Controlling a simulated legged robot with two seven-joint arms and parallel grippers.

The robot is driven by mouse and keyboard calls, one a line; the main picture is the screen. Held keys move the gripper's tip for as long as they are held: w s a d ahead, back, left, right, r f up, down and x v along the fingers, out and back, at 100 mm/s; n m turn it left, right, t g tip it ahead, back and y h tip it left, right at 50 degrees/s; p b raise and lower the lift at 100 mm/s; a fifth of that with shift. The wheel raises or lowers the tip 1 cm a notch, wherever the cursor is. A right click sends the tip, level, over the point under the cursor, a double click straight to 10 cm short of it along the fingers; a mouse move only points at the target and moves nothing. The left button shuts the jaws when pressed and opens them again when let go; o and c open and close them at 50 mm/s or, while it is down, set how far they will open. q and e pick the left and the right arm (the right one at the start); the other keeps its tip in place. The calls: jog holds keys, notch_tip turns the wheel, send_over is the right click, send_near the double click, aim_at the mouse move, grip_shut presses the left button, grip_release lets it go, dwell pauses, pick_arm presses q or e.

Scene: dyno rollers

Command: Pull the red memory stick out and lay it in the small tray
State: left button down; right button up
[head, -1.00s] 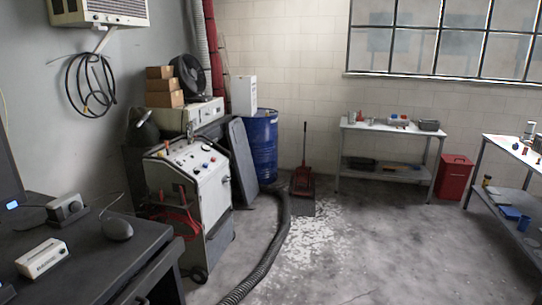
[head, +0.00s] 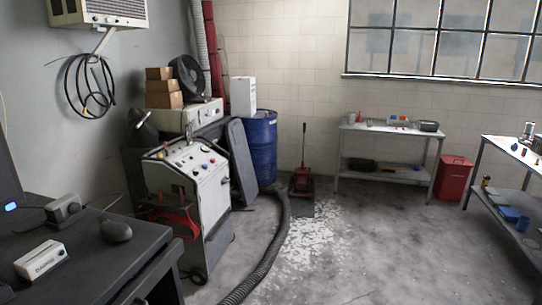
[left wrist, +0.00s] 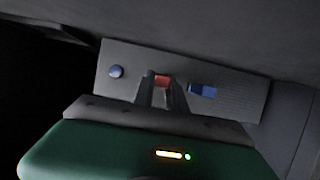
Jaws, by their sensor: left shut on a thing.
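In the left wrist view, the red memory stick (left wrist: 162,81) shows between the two fingertips of my left gripper (left wrist: 161,92). The gripper is shut on it. The stick is at the face of a grey panel (left wrist: 235,96); I cannot tell whether it is still seated there. A blue round button (left wrist: 116,71) is left of the stick, and a blue block-like piece (left wrist: 202,90) is right of it. Neither of my grippers shows in the head view. I cannot make out the small tray for certain.
In the head view, a dark desk (head: 150,245) at the lower left holds a mouse (head: 116,230), a white box (head: 41,260) and a grey device (head: 64,210). A wheeled console (head: 195,190) stands beyond it. A thick hose (head: 270,250) crosses the floor. Workbenches stand at the right.

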pick_arm(q)
jog(key=shift+s+d, duration=0.1)
jog(key=shift+d, duration=0.05)
jog(key=shift+s+d+p, duration=0.25)
jog(key=shift+d+p, duration=0.2)
jog(key=shift+d, duration=0.45)
jog(key=shift+s+d+p, duration=0.25)
jog(key=shift+d+p, duration=0.15)
jog(key=shift+d, duration=0.55)
jog(key=shift+s+d+p, duration=0.25)
jog(key=shift+d+p, duration=0.2)
jog(key=shift+d, duration=0.45)
